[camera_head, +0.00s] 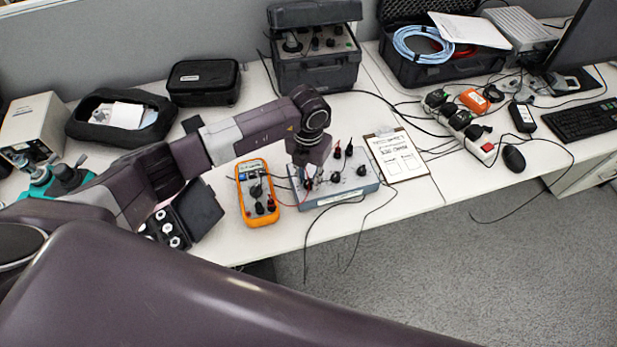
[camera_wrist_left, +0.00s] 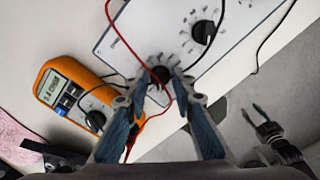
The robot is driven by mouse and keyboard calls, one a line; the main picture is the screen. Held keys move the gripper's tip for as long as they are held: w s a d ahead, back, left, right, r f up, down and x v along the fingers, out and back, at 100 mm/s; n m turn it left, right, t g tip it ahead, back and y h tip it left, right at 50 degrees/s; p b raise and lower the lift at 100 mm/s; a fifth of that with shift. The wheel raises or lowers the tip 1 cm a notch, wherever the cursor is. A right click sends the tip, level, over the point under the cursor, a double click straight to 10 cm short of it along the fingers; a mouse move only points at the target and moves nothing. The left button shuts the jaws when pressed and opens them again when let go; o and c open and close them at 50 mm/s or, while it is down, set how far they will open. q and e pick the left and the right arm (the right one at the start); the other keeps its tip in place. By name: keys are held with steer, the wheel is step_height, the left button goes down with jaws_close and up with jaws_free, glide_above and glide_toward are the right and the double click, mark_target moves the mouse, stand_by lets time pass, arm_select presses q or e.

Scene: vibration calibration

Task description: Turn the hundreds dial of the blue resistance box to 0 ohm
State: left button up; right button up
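The blue-grey resistance box (camera_head: 353,192) lies on the table with several black dials and terminals on its pale top panel, which also shows in the left wrist view (camera_wrist_left: 130,38). My left gripper (camera_head: 305,180) is down at the box's left part. In the left wrist view its two fingers (camera_wrist_left: 160,78) straddle a black dial (camera_wrist_left: 158,74). I cannot tell whether they press on it. Another black dial (camera_wrist_left: 203,31) is up and right of it. The dial markings are too small to read. What looks like my right gripper (camera_wrist_left: 256,115) is over the floor, its prongs apart and empty.
An orange multimeter (camera_head: 244,195) lies left of the box, with a red lead crossing near my left fingers. A clipboard (camera_head: 398,157) lies to the right. Black cables hang over the front table edge. An open black case (camera_head: 201,212) is farther left.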

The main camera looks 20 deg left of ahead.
mark_target(308, 182)
arm_select(q)
steer(key=shift+o, duration=1.2)
steer(key=shift+r, duration=0.1)
step_height(308, 182, up, 12)
steer(key=shift+f, duration=0.2)
